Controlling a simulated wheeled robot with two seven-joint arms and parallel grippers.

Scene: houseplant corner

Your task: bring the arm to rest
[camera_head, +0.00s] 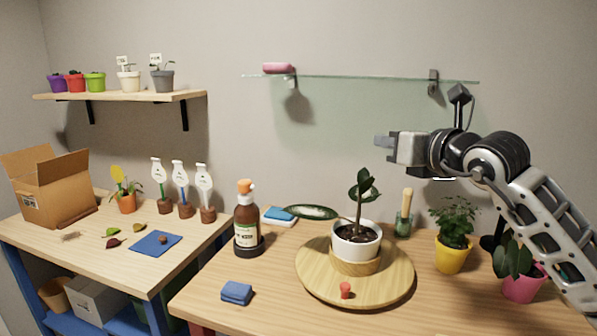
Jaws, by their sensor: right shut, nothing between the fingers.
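My right gripper (385,142) is raised in the air at the right, in front of the wall and below the glass shelf. Its fingers point left and are shut with nothing between them. My right arm comes in from the right edge, above the yellow pot and the pink pot. The gripper is well above the table and touches nothing that I can see. My left gripper is not in view.
Below stands a white-potted plant (357,240) on a round wooden board (313,279) with a small red object (346,290). A glass shelf (360,78) is on the wall.

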